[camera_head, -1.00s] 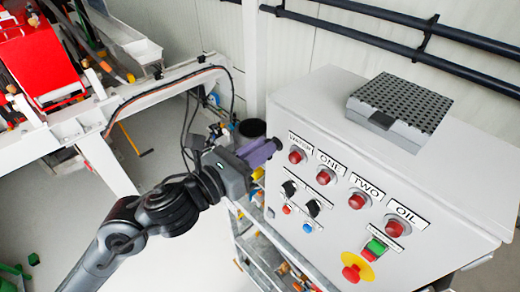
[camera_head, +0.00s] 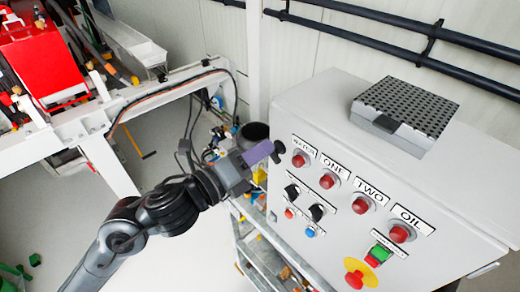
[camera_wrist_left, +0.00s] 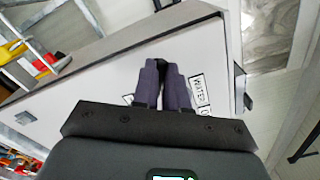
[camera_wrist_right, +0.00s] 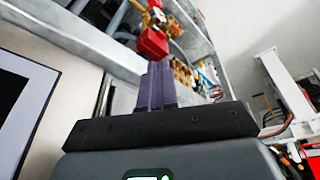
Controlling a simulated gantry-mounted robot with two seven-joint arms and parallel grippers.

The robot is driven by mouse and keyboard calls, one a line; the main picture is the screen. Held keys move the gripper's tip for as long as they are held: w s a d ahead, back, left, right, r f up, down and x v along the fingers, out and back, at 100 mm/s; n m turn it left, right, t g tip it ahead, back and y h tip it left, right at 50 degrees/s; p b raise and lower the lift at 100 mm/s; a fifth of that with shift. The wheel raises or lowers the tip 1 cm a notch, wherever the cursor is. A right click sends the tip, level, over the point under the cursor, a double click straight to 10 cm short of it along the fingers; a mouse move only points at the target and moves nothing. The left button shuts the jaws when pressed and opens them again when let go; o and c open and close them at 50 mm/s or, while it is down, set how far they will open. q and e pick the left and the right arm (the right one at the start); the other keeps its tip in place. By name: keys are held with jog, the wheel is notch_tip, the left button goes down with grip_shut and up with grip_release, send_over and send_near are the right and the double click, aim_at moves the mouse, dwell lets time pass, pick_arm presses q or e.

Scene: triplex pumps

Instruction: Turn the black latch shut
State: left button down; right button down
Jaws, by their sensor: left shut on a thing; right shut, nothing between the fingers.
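The black latch (camera_head: 277,149) is a small dark handle at the upper left edge of the light grey control box (camera_head: 345,100). My left gripper (camera_head: 268,153) reaches it from the left, with its purple fingertips closed at the latch. In the left wrist view the purple fingers (camera_wrist_left: 163,75) are close together in front of the box face. They hide most of what is between them. My right gripper shows only in the right wrist view, where its purple fingers (camera_wrist_right: 155,85) are shut together and empty.
A black-topped grey case (camera_head: 408,105) lies on the box. Red push buttons (camera_head: 327,181), black knobs (camera_head: 316,212) and a yellow-ringed red stop button (camera_head: 356,277) are on its face. A metal rack (camera_head: 262,255) stands below. A red block (camera_wrist_right: 152,43) appears beyond my right fingertips.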

pick_arm(q)
jog(key=shift+a+f+n+p, duration=0.1)
jog(key=shift+n+p, duration=0.25)
jog(key=shift+n, duration=0.7)
jog(key=shift+d+f+n+p, duration=0.15)
jog(key=shift+n+p, duration=0.2)
jog(key=shift+n, duration=0.75)
jog(key=shift+a+f+n+p, duration=0.15)
jog(key=shift+n+p, duration=0.2)
jog(key=shift+n, duration=0.7)
jog(key=c, duration=1.2)
grip_release()
jog(key=shift+o, duration=0.2)
jog(key=b+v, duration=0.2)
jog(key=v, duration=0.8)
jog(key=shift+s+a+b, duration=0.2)
jog(key=shift+a+b, duration=0.1)
jog(key=shift+b, duration=0.05)
